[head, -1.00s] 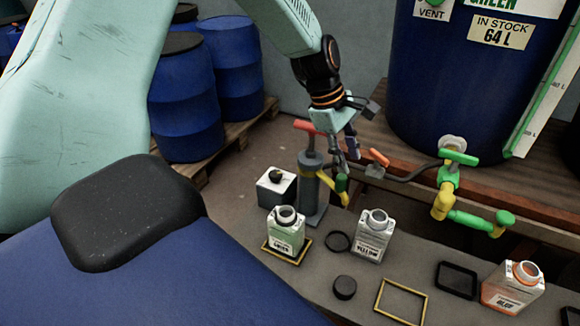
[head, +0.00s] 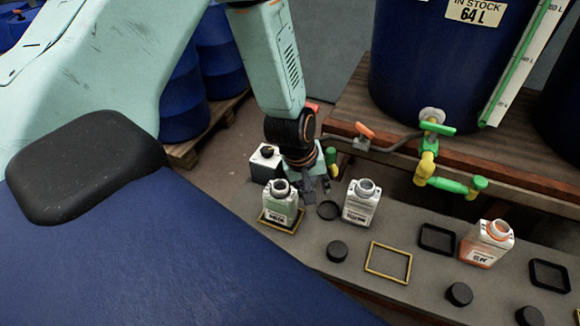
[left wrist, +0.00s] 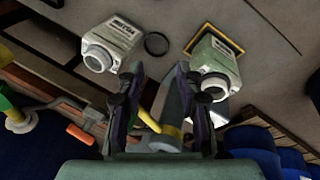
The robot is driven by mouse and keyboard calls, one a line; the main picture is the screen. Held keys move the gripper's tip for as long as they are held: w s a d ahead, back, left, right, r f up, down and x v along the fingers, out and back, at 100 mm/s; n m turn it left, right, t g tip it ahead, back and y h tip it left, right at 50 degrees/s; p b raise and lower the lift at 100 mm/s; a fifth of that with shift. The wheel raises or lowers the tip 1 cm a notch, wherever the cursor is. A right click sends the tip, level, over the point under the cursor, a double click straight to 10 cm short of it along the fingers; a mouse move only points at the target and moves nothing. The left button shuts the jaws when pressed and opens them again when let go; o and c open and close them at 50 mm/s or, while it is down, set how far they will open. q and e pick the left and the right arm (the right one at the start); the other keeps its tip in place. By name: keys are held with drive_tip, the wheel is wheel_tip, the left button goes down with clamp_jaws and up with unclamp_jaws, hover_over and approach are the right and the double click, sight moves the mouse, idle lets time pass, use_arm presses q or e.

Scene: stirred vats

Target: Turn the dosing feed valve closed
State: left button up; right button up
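An orange lever valve (head: 364,131) sits on the dark hose along the wooden rail below the blue vat; I take it for the dosing feed valve. The orange lever also shows in the left wrist view (left wrist: 80,133), at lower left. My left gripper (head: 317,190) points down low over the grey bench, left of and nearer than the valve, apart from it. In the left wrist view its two fingers (left wrist: 158,78) are spread open. A grey pump body (left wrist: 172,105) shows between and beyond them. The right gripper is not in view.
A bottle with green contents (head: 281,203) and a white bottle (head: 361,202) stand close on either side of my left gripper. A green-handled tap (head: 436,128) is on the vat. An orange bottle (head: 486,243), frames and black caps lie farther right.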

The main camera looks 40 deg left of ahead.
use_arm(q)
drive_tip(key=s+d+f+m+p, duration=0.1)
drive_tip(key=s+m, duration=0.3)
drive_tip(key=s, duration=0.6)
drive_tip(key=shift+f+g+y+p, duration=0.3)
drive_tip(key=shift+f+p, duration=0.5)
drive_tip(key=shift+p, duration=0.05)
